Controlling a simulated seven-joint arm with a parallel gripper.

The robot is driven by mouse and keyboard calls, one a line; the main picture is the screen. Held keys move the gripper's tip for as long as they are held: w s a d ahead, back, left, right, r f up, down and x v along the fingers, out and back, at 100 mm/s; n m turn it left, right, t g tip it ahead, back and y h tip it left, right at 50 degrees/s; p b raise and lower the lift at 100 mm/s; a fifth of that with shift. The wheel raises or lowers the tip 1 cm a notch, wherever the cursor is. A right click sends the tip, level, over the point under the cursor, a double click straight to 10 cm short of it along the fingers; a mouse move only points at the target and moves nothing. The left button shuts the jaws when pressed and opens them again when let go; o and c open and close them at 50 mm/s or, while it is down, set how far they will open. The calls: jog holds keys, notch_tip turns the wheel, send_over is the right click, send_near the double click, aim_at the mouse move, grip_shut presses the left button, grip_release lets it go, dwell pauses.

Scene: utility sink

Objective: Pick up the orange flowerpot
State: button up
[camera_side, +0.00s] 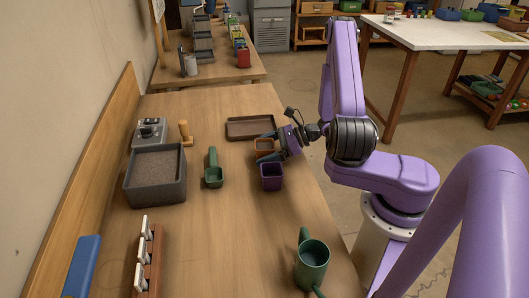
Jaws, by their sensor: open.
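The orange flowerpot (264,144) is a small square pot standing upright on the wooden bench, just in front of the brown tray. My gripper (268,145) is open and low at the pot, reaching in from the right. One dark finger is at the pot's far side and the other at its near side. The fingers hide part of the pot, and I cannot tell whether they touch it.
A purple pot (271,177) stands close in front of my gripper. The brown tray (250,127) lies just behind. A green scoop (213,172), a grey sand-filled box (156,176) and a green watering can (312,262) are also on the bench.

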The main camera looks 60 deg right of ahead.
jog(key=c, duration=1)
jog(key=shift+r, duration=0.1)
